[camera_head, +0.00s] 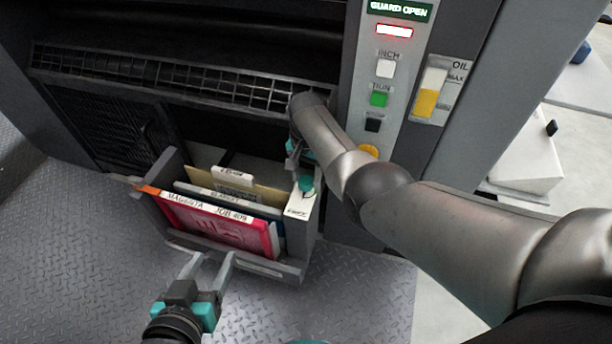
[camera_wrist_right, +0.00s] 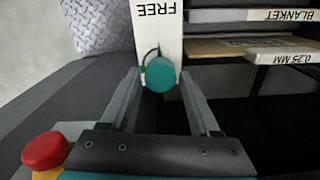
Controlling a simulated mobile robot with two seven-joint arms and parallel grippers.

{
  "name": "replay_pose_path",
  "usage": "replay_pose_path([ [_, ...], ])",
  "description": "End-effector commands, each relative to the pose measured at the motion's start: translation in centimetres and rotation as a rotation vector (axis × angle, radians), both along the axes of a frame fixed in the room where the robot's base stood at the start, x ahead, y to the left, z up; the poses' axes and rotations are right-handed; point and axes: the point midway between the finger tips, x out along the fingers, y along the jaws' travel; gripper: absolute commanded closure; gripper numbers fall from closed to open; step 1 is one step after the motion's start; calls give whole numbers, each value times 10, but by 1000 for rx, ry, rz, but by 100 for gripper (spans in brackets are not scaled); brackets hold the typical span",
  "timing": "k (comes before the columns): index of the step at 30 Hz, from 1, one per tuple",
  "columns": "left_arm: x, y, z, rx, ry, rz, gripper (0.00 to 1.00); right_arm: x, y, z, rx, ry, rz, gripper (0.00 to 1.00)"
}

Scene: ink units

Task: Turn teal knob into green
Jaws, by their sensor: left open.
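The teal knob (camera_head: 306,183) sits on a white plate (camera_head: 300,206) at the right end of the rack, and it also shows in the right wrist view (camera_wrist_right: 160,74). The plate reads FREE. A small patch of green (camera_wrist_right: 143,71) and a dark curved line show beside the knob; the rest of the marking is hidden. My right gripper (camera_wrist_right: 159,82) is open, its fingers on either side of the knob with a small gap at each side. In the head view its arm partly covers it. My left gripper (camera_head: 209,262) is open and empty in front of the rack.
The grey rack (camera_head: 292,268) holds a magenta sheet (camera_head: 215,225) and several other labelled sheets. A control panel (camera_head: 385,100) with buttons stands behind my right arm. A red button (camera_wrist_right: 45,150) is near the right gripper. Patterned floor is clear at left.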

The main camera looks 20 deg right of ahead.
Motion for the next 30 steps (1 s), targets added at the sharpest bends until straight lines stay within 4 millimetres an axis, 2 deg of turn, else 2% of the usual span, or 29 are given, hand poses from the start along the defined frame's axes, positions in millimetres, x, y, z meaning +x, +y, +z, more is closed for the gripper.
replay_pose_path([
  [2, 0, 0, 0, 0, 0, 0, 40, 0, 0, 0, 0, 0, 0, 48],
  [16, 0, 0, 0, 0, 1, 0, 40, 0, 0, 0, -1, 1, 0, 100],
  [26, -2, 1, -2, 7, 17, -1, 40, 0, 0, 0, -1, 2, 23, 100],
  [30, -1, 7, 0, 33, 52, 7, 40, 0, 0, 1, -1, 2, 78, 100],
])
